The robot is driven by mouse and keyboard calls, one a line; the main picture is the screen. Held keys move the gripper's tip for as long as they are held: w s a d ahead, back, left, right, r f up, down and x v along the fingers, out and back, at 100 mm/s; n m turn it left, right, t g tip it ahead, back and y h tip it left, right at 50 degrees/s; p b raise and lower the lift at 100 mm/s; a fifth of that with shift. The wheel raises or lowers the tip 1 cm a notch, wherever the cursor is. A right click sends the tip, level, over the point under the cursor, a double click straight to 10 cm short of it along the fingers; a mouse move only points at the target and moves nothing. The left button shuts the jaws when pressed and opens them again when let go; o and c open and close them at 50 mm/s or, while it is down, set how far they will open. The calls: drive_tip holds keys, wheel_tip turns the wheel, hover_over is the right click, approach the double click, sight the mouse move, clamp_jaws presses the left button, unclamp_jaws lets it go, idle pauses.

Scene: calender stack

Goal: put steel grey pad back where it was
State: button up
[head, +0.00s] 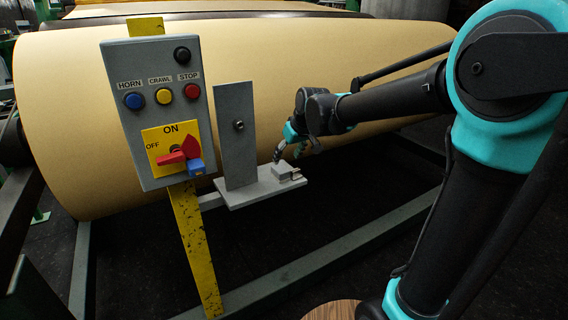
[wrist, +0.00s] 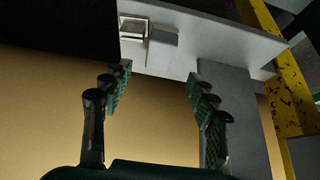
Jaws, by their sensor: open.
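The steel grey pad appears to be the small grey block (head: 284,171) with a bright metal loop on one side, like a padlock. It lies on the flat grey shelf (head: 240,194), near the shelf's right end. The wrist view also shows the block (wrist: 162,48) and its loop, on the shelf (wrist: 205,38). My gripper (head: 289,152) is open and empty, just behind and above the block in the head view. In the wrist view, the block shows beyond the space between my two fingers (wrist: 161,88). I cannot tell whether a finger touches it.
An upright grey plate (head: 237,120) rises from the shelf. A control box (head: 150,85) with buttons and a red switch (head: 180,152) stands left, with a blue block (head: 196,168) at the switch. A yellow post (head: 190,235) carries it. A large tan roll (head: 330,70) lies behind.

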drive_tip(key=s+d+f+m+h, duration=0.1)
drive_tip(key=s+d+f+m, duration=0.2)
drive_tip(key=s+d+f, duration=0.5)
drive_tip(key=s+d+f+m+h, duration=0.2)
drive_tip(key=s+d+f, duration=0.7)
drive_tip(key=s+d, duration=0.6)
drive_tip(key=shift+s+d+f+m+g, duration=0.2)
drive_tip(key=shift+m+g, duration=0.2)
drive_tip(key=shift+m, duration=0.5)
